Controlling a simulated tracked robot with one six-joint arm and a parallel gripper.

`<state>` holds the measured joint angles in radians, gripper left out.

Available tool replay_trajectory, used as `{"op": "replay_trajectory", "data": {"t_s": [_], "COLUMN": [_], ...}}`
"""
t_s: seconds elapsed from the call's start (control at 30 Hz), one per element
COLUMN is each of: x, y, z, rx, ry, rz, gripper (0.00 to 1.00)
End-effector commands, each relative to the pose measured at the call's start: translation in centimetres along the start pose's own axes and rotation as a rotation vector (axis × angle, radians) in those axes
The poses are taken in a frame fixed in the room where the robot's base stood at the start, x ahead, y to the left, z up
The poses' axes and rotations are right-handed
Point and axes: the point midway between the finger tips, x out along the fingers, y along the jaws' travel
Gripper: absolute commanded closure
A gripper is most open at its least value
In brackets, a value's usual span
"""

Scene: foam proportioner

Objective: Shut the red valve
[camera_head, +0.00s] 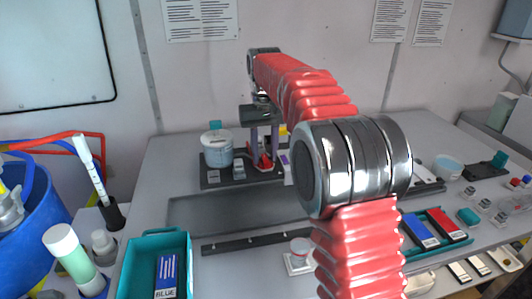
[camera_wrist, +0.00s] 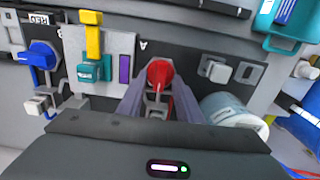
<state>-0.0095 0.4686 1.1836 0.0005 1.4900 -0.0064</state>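The red valve (camera_wrist: 159,74) has a round red hub and a short red handle and stands on a dark panel in the wrist view. In the head view the red valve (camera_head: 264,163) shows low between my fingers, partly hidden by them. My gripper (camera_wrist: 157,92) points down over it, with one grey-purple finger on each side of the handle and gaps showing. My gripper (camera_head: 264,150) appears open around the valve in the head view; I cannot tell whether either finger touches it.
A white jar (camera_head: 217,150) stands close beside my gripper. In the wrist view a yellow handle (camera_wrist: 93,36), a teal block (camera_wrist: 91,70) and a blue valve (camera_wrist: 43,55) sit on the other side. A teal bin (camera_head: 133,257) and a blue bucket (camera_head: 42,220) stand left.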

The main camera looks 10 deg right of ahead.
Motion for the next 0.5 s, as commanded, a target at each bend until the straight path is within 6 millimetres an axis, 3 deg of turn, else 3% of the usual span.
{"op": "replay_trajectory", "data": {"t_s": [0.27,0.5], "x": [-1.0,-4.1], "y": [0.0,0.0], "z": [-0.1,-0.1], "rx": [0.001,0.001], "ry": [0.003,0.003], "rz": [0.000,0.000], "gripper": [0.68,0.68]}}
